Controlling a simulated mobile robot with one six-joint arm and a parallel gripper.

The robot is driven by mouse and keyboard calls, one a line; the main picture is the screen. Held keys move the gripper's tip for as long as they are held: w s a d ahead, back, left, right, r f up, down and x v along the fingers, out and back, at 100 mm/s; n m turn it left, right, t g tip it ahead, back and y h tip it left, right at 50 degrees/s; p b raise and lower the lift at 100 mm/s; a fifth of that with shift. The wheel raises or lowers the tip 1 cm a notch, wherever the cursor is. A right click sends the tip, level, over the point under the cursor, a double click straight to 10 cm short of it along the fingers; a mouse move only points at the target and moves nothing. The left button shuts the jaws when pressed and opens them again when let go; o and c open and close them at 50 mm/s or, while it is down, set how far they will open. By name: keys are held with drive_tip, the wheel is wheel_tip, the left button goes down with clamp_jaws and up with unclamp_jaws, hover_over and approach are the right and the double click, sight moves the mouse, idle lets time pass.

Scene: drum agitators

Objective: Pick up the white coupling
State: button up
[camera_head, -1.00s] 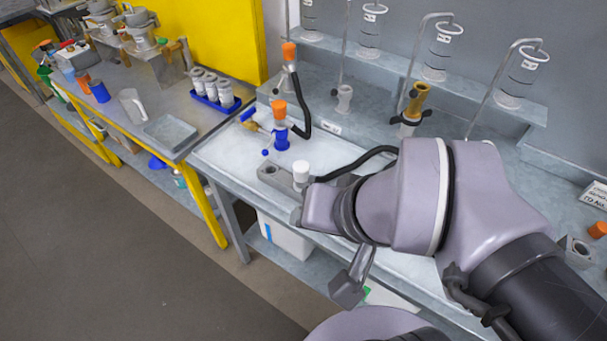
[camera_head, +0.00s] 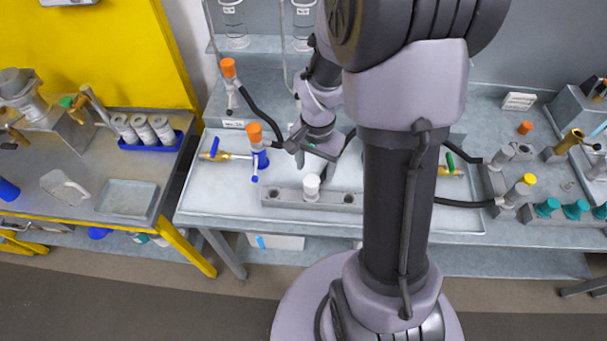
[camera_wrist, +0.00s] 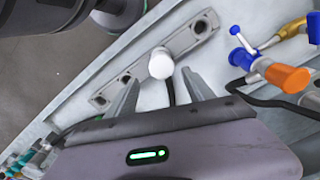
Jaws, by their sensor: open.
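The white coupling (camera_head: 312,184) stands upright in the middle of a grey block with holes (camera_head: 283,198), near the front of the white tray. In the wrist view the white coupling (camera_wrist: 161,63) is above and between my two fingertips, seen from its top. My gripper (camera_head: 322,160) is open and empty, just behind the coupling in the head view. In the wrist view my gripper's fingers (camera_wrist: 160,80) are spread apart and do not appear to touch the coupling. The lower part of the coupling is hidden in the wrist view.
An orange-and-blue valve (camera_head: 256,147) stands left of my gripper, with a black hose nearby. It also shows at right in the wrist view (camera_wrist: 275,71). More hoses and yellow and teal fittings (camera_head: 548,206) are at right. The front tray (camera_head: 215,202) is bare at left.

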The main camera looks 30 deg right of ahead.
sight(311, 188)
drive_tip(key=f+b, duration=0.1)
drive_tip(key=f, duration=0.5)
drive_tip(key=a+f+b, duration=0.1)
drive_tip(key=f, duration=0.2)
drive_tip(key=shift+f+b, duration=0.25)
drive_tip(key=shift+b, duration=0.1)
drive_tip(key=shift+r, duration=0.1)
clamp_jaws()
